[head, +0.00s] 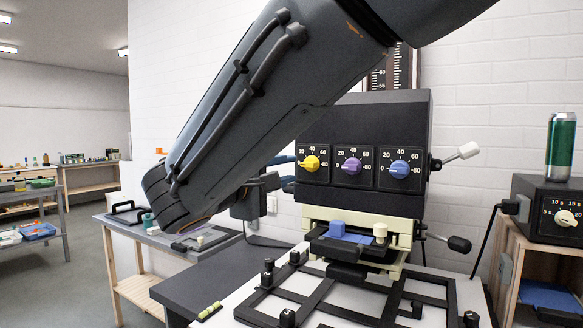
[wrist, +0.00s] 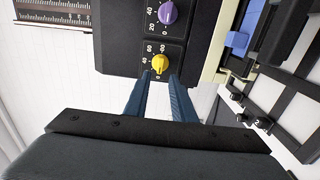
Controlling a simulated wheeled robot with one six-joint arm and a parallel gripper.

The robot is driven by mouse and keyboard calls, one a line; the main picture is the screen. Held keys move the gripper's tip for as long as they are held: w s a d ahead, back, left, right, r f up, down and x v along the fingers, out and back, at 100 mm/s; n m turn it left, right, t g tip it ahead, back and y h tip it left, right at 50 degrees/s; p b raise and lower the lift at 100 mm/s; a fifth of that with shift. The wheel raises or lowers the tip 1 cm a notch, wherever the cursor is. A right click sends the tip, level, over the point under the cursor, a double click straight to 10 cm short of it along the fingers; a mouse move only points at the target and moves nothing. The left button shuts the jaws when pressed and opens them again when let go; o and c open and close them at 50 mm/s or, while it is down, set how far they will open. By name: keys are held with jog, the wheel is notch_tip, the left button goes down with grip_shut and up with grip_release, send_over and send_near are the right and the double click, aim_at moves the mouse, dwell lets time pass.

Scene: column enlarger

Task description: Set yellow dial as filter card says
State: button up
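The yellow dial (head: 311,163) is the leftmost of three dials on the dark enlarger head; its pointer seems to face left, near 0, but is small. In the wrist view the yellow dial (wrist: 159,64) sits just beyond my fingertips. My gripper (wrist: 160,76) is open, with its two blue-grey fingers apart and nothing between them. In the head view my gripper (head: 289,170) is left of the yellow dial, partly hidden by my arm. I cannot make out a filter card or its reading in either view.
The purple dial (head: 349,165) and blue dial (head: 399,169) are close beside the yellow one. Below is a cream filter stage (head: 404,227) with a blue block (head: 337,229). Levers stick out at the right. A timer (head: 545,208) with a green can (head: 560,146) stands far right.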

aim_at(307, 165)
jog(key=shift+p+x, duration=0.85)
jog(key=shift+x, duration=2.65)
jog(key=shift+d, duration=0.1)
jog(key=shift+w+d+b, duration=0.1)
jog(key=shift+w+b, duration=0.05)
jog(key=shift+b, duration=0.45)
jog(key=shift+c, duration=0.2)
